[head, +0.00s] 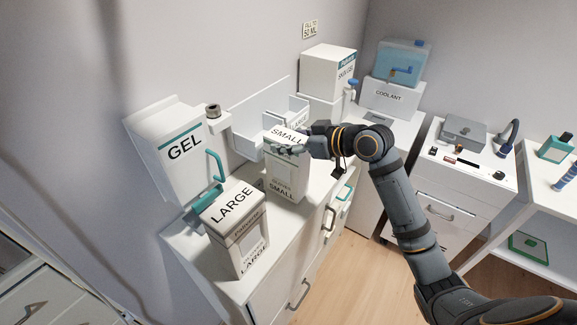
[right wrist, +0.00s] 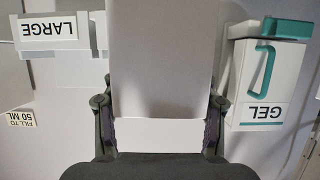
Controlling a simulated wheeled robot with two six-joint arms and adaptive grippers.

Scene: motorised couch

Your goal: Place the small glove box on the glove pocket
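The small glove box (head: 285,178) is a white carton lettered SMALL on top and front. It is upright beside the wall rack in the head view. My right gripper (head: 298,142) is at its upper part. In the right wrist view the fingers lie against both sides of the box (right wrist: 160,60), apparently shut on it. Whether its base touches the counter I cannot tell. The glove pocket (head: 258,112) is a white wall rack behind the box, partly hidden by it. Its LARGE section (right wrist: 52,28) shows upside down in the right wrist view. My left gripper is out of view.
The large glove box (head: 236,230) stands near the front of the white counter (head: 185,245). The GEL dispenser (head: 172,150), with teal handle, hangs left of the rack. A skin gel carton (head: 327,75) and a coolant unit (head: 392,97) stand to the right.

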